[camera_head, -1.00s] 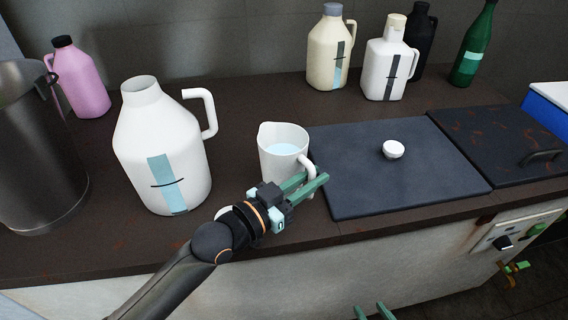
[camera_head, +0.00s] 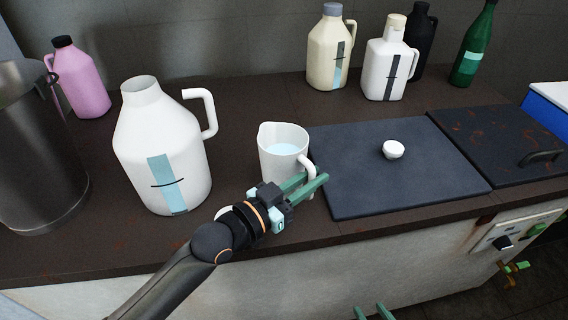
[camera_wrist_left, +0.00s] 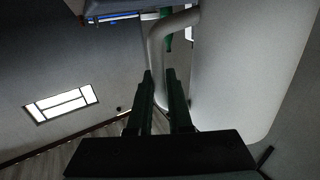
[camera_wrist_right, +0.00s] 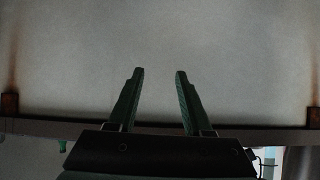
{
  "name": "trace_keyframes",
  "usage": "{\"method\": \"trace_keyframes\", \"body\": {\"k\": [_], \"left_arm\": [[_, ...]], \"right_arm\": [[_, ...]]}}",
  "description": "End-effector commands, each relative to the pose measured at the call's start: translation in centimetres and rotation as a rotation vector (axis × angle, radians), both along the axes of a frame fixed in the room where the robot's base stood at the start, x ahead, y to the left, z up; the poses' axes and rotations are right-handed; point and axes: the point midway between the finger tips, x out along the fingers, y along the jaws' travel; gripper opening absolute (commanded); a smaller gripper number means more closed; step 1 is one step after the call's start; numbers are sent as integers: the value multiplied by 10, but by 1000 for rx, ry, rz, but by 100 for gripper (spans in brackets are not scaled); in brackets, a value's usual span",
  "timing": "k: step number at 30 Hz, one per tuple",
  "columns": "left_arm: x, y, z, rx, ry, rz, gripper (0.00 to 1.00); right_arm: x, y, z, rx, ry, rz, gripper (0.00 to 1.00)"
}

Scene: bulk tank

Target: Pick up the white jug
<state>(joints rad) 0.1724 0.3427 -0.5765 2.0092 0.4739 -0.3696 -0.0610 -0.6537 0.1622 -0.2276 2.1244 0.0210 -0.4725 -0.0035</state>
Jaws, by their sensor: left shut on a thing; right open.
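A small white jug (camera_head: 283,160) with a pouring lip and pale blue liquid inside stands upright on the dark counter, in the middle of the head view. My left gripper (camera_head: 312,181) is shut on its handle, on the jug's near right side. In the left wrist view the handle (camera_wrist_left: 160,45) runs down between the fingers (camera_wrist_left: 163,76), beside the jug's pale wall (camera_wrist_left: 240,70). My right gripper (camera_head: 375,312) is low in front of the counter. The right wrist view shows its fingers (camera_wrist_right: 160,73) apart and empty, facing a pale surface.
A large white bottle (camera_head: 160,140) with a blue label stands left of the jug. A dark board (camera_head: 400,185) with a white cap (camera_head: 393,149) lies to the right. A steel pot (camera_head: 35,150) and pink bottle (camera_head: 80,80) are left; several bottles stand at the back.

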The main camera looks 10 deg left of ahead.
Motion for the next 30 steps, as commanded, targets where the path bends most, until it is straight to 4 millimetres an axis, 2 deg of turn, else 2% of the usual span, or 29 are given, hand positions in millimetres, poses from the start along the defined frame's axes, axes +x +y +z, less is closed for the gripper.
{"method": "trace_keyframes", "body": {"k": [20, 30], "left_arm": [[1, 0, 6, -3, -5, 0, 0], [5, 0, 20, -2, -7, 5, 0]], "right_arm": [[-3, 1, 0, 1, 19, 0, 50], [-21, 3, -13, 5, 131, -2, 50]]}}
